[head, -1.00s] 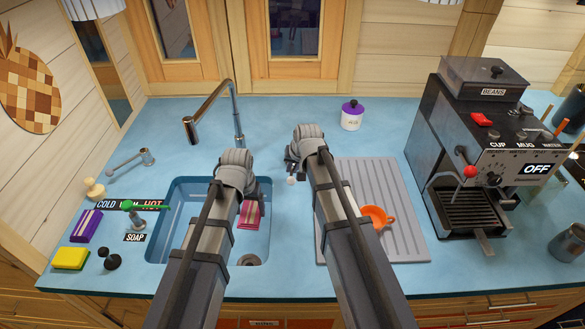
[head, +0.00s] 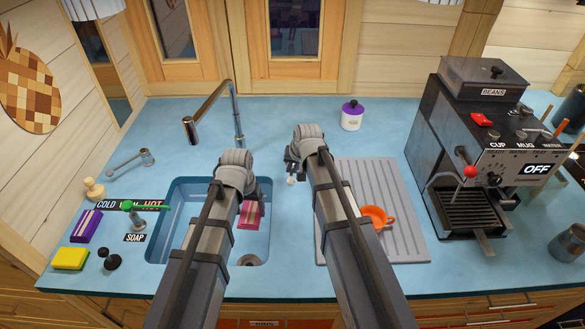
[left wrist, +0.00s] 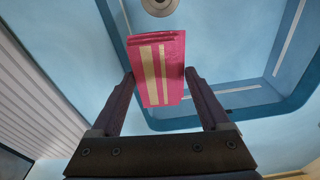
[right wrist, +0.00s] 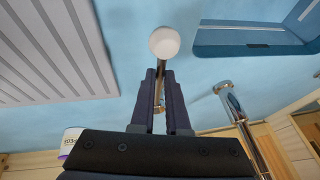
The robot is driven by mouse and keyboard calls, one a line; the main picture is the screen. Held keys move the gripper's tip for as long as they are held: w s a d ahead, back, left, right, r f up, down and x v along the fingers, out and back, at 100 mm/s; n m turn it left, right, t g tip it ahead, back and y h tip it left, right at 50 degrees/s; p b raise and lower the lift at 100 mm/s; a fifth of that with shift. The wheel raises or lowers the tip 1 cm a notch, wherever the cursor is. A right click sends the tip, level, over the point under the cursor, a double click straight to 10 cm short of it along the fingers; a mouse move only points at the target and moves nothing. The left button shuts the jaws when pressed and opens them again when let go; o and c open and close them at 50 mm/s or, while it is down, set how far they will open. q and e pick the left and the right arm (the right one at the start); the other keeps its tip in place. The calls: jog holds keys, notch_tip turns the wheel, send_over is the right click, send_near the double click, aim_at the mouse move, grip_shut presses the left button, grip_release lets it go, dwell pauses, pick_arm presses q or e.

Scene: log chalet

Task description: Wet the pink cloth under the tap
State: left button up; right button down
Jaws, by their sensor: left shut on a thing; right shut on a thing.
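The pink cloth (head: 250,215) with cream stripes hangs inside the blue sink (head: 165,215), near its right wall. My left gripper (left wrist: 159,75) is shut on the cloth, with a finger on each side of it. The curved metal tap (head: 212,100) stands behind the sink, its spout end to the left of the cloth in the head view. No water shows. My right gripper (right wrist: 162,75) is shut on a thin metal lever with a white ball knob (right wrist: 164,43), right of the sink. The knob also shows in the head view (head: 291,180); the lever's base is mostly hidden.
A grey ridged drainboard (head: 405,235) with an orange cup (head: 376,216) lies right of the sink. A green-knobbed lever (head: 128,205), soap label, purple-striped block (head: 86,226) and yellow sponge (head: 70,258) are at left. A coffee machine (head: 480,150) fills the right. A white jar (head: 351,117) stands behind.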

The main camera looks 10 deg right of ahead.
pick_arm(q)
jog(key=shift+r, duration=0.1)
pick_arm(e)
jog(key=shift+r, duration=0.1)
pick_arm(q)
jog(key=shift+r+p, duration=0.9)
jog(key=shift+p, duration=0.1)
pick_arm(e)
jog(key=shift+w+r+g, duration=0.3)
jog(key=shift+r+g, duration=0.1)
jog(key=shift+r, duration=0.2)
pick_arm(q)
jog(key=shift+r, duration=0.25)
pick_arm(e)
jog(key=shift+r+g, duration=0.1)
jog(key=shift+g, duration=0.2)
jog(key=c, duration=0.9)
grip_release()
pick_arm(q)
jog(key=shift+r+p, duration=0.1)
jog(key=shift+p, duration=0.25)
pick_arm(e)
jog(key=shift+s+r, duration=0.1)
